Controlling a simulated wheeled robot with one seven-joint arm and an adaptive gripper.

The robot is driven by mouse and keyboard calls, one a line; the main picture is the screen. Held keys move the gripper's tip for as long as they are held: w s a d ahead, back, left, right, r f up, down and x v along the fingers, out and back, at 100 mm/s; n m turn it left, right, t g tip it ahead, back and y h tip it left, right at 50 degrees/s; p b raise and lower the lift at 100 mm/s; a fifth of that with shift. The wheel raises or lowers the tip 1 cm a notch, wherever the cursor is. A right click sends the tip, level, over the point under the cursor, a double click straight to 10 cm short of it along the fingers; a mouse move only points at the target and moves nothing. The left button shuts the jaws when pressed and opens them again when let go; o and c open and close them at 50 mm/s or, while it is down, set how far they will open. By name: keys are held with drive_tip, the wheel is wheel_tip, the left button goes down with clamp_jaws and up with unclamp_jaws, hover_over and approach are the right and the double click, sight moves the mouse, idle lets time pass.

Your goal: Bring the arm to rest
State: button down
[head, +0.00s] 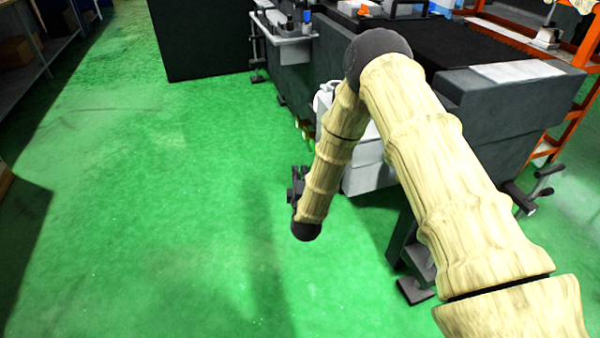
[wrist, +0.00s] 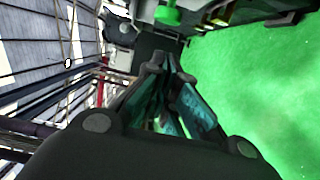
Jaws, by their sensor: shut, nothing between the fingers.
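My arm reaches from the lower right of the head view, bends at a black elbow and hangs down in front of the machine. My gripper (wrist: 168,62) fills the lower middle of the wrist view; its dark fingers run together at the tips, shut and empty. In the head view a small dark part of my gripper (head: 296,186) shows beside the end of the arm, above the green floor. Its fingertips cannot be made out there.
The dark grinder (head: 510,100) stands close behind and right of my arm, with a light grey box (head: 368,172) at its side. An orange frame (head: 575,115) is at the right, shelving (head: 38,55) at the far left. The green floor (head: 160,200) left of my arm is clear.

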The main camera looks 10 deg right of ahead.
drive_tip(key=s+f+m+g+y, duration=0.2)
drive_tip(key=s+f+m+g, duration=0.15)
drive_tip(key=s+f, duration=0.6)
drive_tip(key=s+d+f+m+g, duration=0.1)
drive_tip(key=s+f+m+g, duration=0.25)
drive_tip(key=s, duration=0.75)
drive_tip(key=s+d+f+m+g, duration=0.25)
drive_tip(key=s+f+g, duration=0.2)
drive_tip(key=s, duration=0.65)
drive_tip(key=s+d+f+m+g, duration=0.1)
drive_tip(key=s+f+m+g, duration=0.25)
drive_tip(key=s, duration=0.65)
drive_tip(key=s+d+r+m+g, duration=0.1)
drive_tip(key=s+m+g, duration=0.25)
drive_tip(key=s, duration=0.95)
wheel_tip(320, 180, up, 20)
drive_tip(key=p, duration=2.1)
drive_tip(key=shift+w+r+t+y, duration=0.15)
drive_tip(key=shift+w+t+y, duration=0.2)
drive_tip(key=shift+w, duration=0.1)
